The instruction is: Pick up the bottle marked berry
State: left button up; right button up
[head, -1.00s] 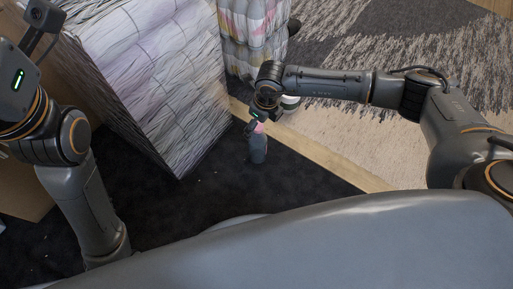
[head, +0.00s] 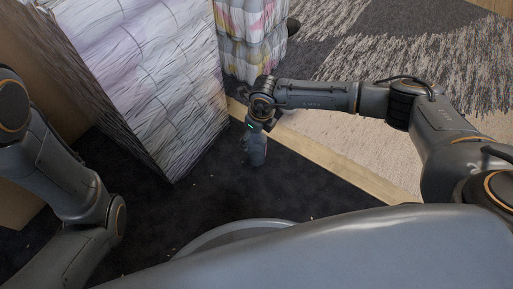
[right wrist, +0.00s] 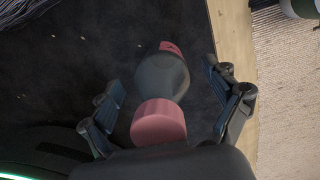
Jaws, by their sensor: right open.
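A grey bottle with a pink cap (right wrist: 160,85) stands on the dark floor in the right wrist view, with a red patch at its far end. Its grey body also shows in the head view (head: 257,153), below my right gripper (head: 252,137). No berry marking is legible. In the right wrist view my right gripper (right wrist: 166,100) is open, with one finger on each side of the bottle and visible gaps to both. In the head view my right gripper hides the bottle's top. My left arm shows at the left edge; its gripper is out of view.
A large block wrapped in pale quilted insulation (head: 150,90) stands left of the bottle, and a smaller wrapped one (head: 252,40) behind. A wooden strip (head: 320,160) edges the dark floor. A white and green object (right wrist: 302,8) is at the wrist view's top right.

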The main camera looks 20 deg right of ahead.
jog(key=shift+c, duration=0.2)
jog(key=c, duration=1)
jog(key=shift+r, duration=0.15)
